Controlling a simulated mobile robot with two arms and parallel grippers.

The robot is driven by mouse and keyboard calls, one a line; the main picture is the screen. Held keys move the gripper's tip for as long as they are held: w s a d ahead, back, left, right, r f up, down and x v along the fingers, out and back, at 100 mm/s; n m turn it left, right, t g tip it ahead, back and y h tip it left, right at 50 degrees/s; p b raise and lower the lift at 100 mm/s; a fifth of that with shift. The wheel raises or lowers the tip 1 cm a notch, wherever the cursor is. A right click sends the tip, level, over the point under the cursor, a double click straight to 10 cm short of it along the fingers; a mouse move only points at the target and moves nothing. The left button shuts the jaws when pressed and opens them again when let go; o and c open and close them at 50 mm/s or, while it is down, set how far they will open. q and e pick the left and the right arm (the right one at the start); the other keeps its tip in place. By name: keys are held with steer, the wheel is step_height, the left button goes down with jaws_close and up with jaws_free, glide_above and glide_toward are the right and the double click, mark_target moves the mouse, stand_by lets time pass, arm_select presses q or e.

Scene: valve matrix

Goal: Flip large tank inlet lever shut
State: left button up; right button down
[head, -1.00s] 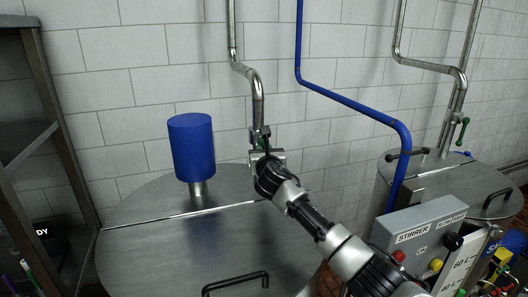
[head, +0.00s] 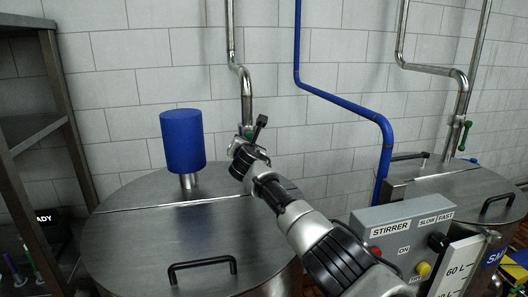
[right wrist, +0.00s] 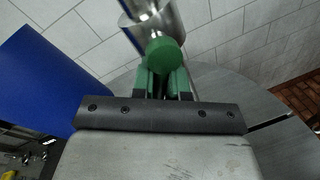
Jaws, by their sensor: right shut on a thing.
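The large tank (head: 120,235) has a flat steel lid with a black handle and a blue cylinder on top. A steel inlet pipe (head: 246,88) comes down the wall behind its back right edge. My right gripper (head: 246,133) is at the pipe's lower end. In the right wrist view my right gripper (right wrist: 163,88) is shut on the green inlet lever (right wrist: 166,55), whose rounded end shows in front of the steel pipe (right wrist: 155,18). The gripper hides much of the lever and valve body, so the lever's exact angle is unclear. My left gripper is not in view.
The blue cylinder (head: 183,142) stands left of my right arm. A grey stirrer control box (head: 400,232) is close on the right. A smaller tank (head: 450,185) with its own green lever (head: 464,135) stands behind it. A metal shelf (head: 55,100) is at far left.

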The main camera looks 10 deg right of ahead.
steer(key=shift+r+m, duration=0.15)
steer(key=shift+m, duration=0.35)
steer(key=shift+a+m+p, duration=0.15)
steer(key=shift+m+p, duration=0.25)
steer(key=shift+a+r+m+g+p, duration=0.25)
steer(key=shift+m+p, duration=0.2)
steer(key=shift+m, duration=0.35)
steer(key=shift+r+m+y+p, duration=0.15)
steer(key=shift+m+y+p, duration=0.3)
steer(key=shift+m, duration=0.35)
steer(key=shift+a+r+m+g+y+p, duration=0.2)
steer(key=shift+m+p, duration=0.1)
steer(key=shift+m, duration=0.25)
steer(key=shift+a+r+m+g+y+p, duration=0.15)
steer(key=shift+m+p, duration=0.1)
steer(key=shift+m, duration=0.3)
steer(key=shift+r+m+y+p, duration=0.3)
steer(key=shift+m+p, duration=0.15)
steer(key=shift+m, duration=0.65)
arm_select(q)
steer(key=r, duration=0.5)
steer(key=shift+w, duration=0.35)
arm_select(e)
steer(key=shift+m, duration=0.4)
